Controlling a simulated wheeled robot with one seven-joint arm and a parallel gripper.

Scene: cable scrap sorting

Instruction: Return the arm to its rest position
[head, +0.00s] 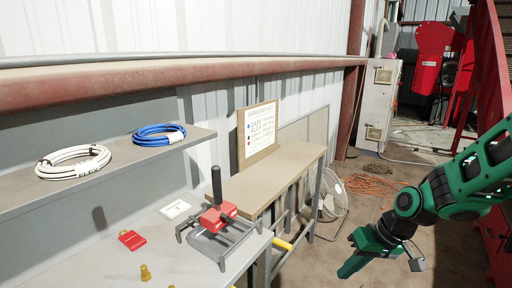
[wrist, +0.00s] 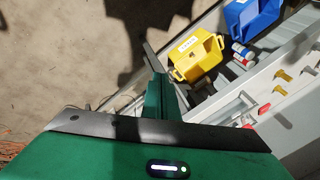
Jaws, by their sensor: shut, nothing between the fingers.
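My green arm (head: 455,190) reaches in from the right edge of the head view. My gripper (head: 346,272) hangs at its end, pointing down and left, over the floor to the right of the workbench (head: 165,255). It is shut and holds nothing. In the wrist view my gripper (wrist: 150,50) shows as a closed narrow form above the floor, with the bench edge to its right. It touches nothing that I can see.
A shelf holds a white cable coil (head: 73,162) and a blue coil (head: 158,134). A red-topped tool (head: 218,217) with a black handle stands on the bench. A fan (head: 332,195) stands behind. The wrist view shows yellow (wrist: 197,57) and blue (wrist: 248,17) bins.

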